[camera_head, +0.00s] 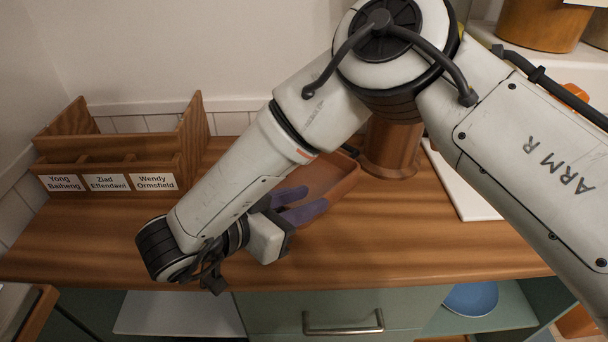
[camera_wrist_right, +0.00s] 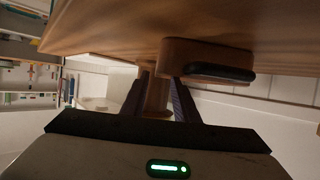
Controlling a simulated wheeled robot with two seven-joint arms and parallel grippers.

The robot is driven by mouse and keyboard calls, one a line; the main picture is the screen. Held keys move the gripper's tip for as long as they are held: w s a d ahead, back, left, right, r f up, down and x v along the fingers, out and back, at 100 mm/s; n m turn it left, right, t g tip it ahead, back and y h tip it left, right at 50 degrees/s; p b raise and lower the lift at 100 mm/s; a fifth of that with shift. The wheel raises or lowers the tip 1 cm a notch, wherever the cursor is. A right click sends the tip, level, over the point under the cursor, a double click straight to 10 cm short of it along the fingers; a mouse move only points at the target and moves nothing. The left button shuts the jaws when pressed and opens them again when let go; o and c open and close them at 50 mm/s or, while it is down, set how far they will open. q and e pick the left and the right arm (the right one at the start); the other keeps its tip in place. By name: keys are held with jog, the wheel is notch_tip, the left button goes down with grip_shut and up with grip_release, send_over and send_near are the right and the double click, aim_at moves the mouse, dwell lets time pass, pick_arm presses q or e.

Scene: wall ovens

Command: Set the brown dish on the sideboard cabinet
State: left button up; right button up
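The brown dish (camera_head: 332,178) is a reddish-brown, shallow, rimmed piece on the wooden top of the sideboard cabinet (camera_head: 400,235). My right arm hides part of it. My right gripper (camera_head: 298,205) has purple-grey fingers that stand apart at the dish's near left side. In the right wrist view the fingers (camera_wrist_right: 160,100) show a gap with nothing held between them. A brown block-like piece with a dark oval (camera_wrist_right: 215,62), which looks like the dish, is beside one finger. Whether they touch is unclear. My left gripper is not in view.
A wooden organizer (camera_head: 108,178) with name labels stands at the left. A wooden cylindrical object (camera_head: 390,150) stands close behind the dish, with a white board (camera_head: 462,190) to its right. A drawer handle (camera_head: 343,322) and a blue dish (camera_head: 470,298) are below. The front right top is clear.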

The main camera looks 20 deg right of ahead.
aim_at(325, 194)
jog(key=shift+x, duration=1.2)
jog(key=p+x, duration=0.1)
jog(key=x, duration=0.4)
jog(key=shift+d, duration=0.45)
grip_shut()
jog(key=shift+s, duration=0.1)
jog(key=shift+r, duration=0.15)
